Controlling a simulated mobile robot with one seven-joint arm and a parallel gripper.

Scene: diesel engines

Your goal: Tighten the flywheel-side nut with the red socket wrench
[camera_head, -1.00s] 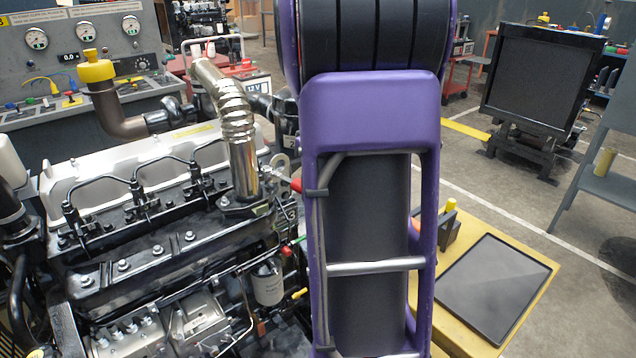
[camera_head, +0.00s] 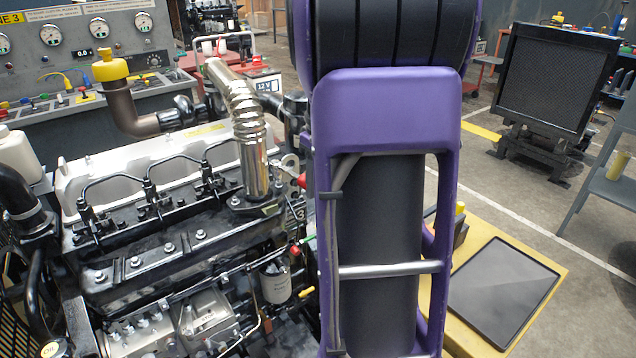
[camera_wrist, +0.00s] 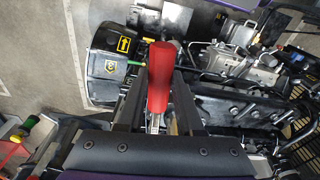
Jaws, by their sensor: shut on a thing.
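My gripper (camera_wrist: 158,112) shows in the wrist view and is shut on the red socket wrench (camera_wrist: 161,78). The red handle points up in the picture between the dark fingers; the wrench's metal part shows only as a short strip below the handle. The engine (camera_head: 150,215) stands at left in the head view. In the wrist view a dark rounded housing (camera_wrist: 112,62) with a yellow arrow label is left of the wrench. I cannot make out the flywheel-side nut.
A yellow bench (camera_head: 470,325) with a dark tray (camera_head: 503,290) is right of my arm. A grey gauge panel (camera_head: 75,60) stands behind the engine. A bent metal exhaust pipe (camera_head: 248,130) rises close to my arm. A radiator on a stand (camera_head: 553,75) stands at back right.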

